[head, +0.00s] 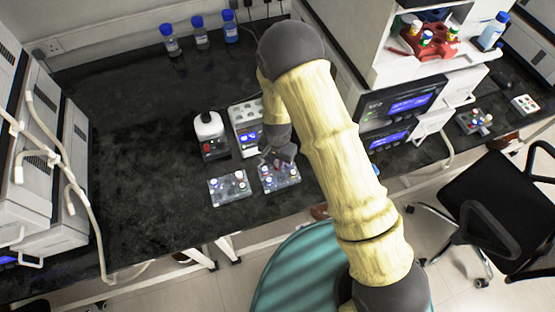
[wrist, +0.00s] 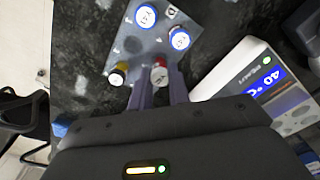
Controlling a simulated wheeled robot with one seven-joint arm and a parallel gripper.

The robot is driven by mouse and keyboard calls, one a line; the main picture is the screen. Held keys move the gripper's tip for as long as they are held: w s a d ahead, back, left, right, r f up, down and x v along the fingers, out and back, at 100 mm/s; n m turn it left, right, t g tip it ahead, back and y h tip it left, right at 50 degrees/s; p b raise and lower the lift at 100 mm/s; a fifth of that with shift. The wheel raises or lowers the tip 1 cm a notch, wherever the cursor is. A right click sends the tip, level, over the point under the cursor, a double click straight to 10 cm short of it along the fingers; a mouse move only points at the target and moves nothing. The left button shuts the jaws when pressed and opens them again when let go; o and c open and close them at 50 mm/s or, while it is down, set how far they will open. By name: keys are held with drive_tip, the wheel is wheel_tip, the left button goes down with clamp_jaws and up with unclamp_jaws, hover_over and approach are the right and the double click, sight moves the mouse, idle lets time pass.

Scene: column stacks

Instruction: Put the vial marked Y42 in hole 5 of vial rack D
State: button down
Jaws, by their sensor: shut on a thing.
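My gripper (wrist: 158,88) is shut on a vial with a red and white cap (wrist: 159,74). This vial is at the edge of a grey rack (wrist: 152,50), and I cannot tell whether it is still seated. In the head view my gripper (head: 270,160) is over the right-hand rack (head: 284,184). A second rack (head: 230,198) stands just left of it. The Y42 mark and rack D's letter are not readable.
A heating block with a lit display (wrist: 246,80) stands close beside the rack; it also shows in the head view (head: 247,124). A small white-topped device (head: 209,126) stands left of it. Blue-capped bottles (head: 200,32) stand at the back.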

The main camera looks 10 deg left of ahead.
drive_tip(key=shift+f, duration=0.15)
drive_tip(key=shift+s+f+b, duration=0.1)
drive_tip(key=shift+f+b, duration=0.2)
drive_tip(key=shift+f, duration=0.15)
drive_tip(key=c, duration=0.9)
unclamp_jaws()
drive_tip(key=shift+r+p, duration=2.2)
drive_tip(key=shift+r, duration=0.85)
